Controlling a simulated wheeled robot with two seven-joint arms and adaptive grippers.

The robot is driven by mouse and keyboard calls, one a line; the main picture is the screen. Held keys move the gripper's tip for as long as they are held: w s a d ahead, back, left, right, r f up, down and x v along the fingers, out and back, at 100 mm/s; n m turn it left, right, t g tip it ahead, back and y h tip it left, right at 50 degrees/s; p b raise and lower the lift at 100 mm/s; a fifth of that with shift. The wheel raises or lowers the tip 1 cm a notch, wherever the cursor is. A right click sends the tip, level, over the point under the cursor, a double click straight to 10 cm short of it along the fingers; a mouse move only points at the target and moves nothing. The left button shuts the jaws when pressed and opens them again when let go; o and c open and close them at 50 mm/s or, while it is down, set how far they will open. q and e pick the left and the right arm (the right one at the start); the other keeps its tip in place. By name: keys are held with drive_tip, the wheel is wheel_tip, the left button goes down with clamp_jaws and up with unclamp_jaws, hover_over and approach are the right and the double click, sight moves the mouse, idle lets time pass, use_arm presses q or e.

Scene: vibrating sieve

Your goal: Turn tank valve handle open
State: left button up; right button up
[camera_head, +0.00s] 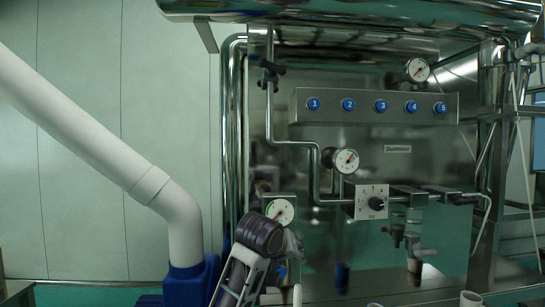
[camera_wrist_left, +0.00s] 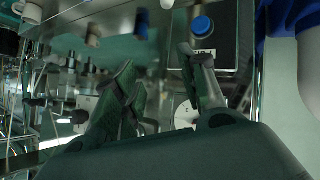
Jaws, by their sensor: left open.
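My left gripper (camera_wrist_left: 160,72) is open in the left wrist view, with nothing between its fingers. In the head view, only a dark rounded part and pale links of my left arm show at the lower middle, in front of the steel panel; the fingertips cannot be made out. Several valve handles show. A black handle (camera_head: 272,68) is on the upright pipe at the upper left of the panel. A small valve (camera_head: 395,235) hangs under the horizontal pipe. I cannot tell which is the tank valve handle. My right gripper is out of view.
A row of blue buttons (camera_head: 381,105) crosses the panel. A dial box (camera_head: 371,202) and pressure gauges (camera_head: 345,161) stand close by. A blue button (camera_wrist_left: 202,27) is near my fingers in the wrist view. A thick white pipe (camera_head: 95,140) with a blue base fills the left.

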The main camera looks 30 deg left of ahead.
use_arm(q)
drive_tip(key=s+a+r+n+t, duration=0.2)
drive_tip(key=r, duration=1.3)
drive_tip(key=s+a+r+n+t, duration=0.1)
drive_tip(key=a+r+n+t, duration=0.1)
drive_tip(key=r, duration=1.3)
drive_tip(key=s+a+r+n+t, duration=0.1)
drive_tip(key=s+r+n, duration=0.1)
drive_tip(key=s+r, duration=0.7)
drive_tip(key=s+a+r+n+t, duration=0.2)
drive_tip(key=s+r, duration=0.8)
drive_tip(key=r, duration=0.6)
drive_tip(key=shift+s+a+n+y, duration=0.2)
drive_tip(key=shift+a+n+y, duration=0.1)
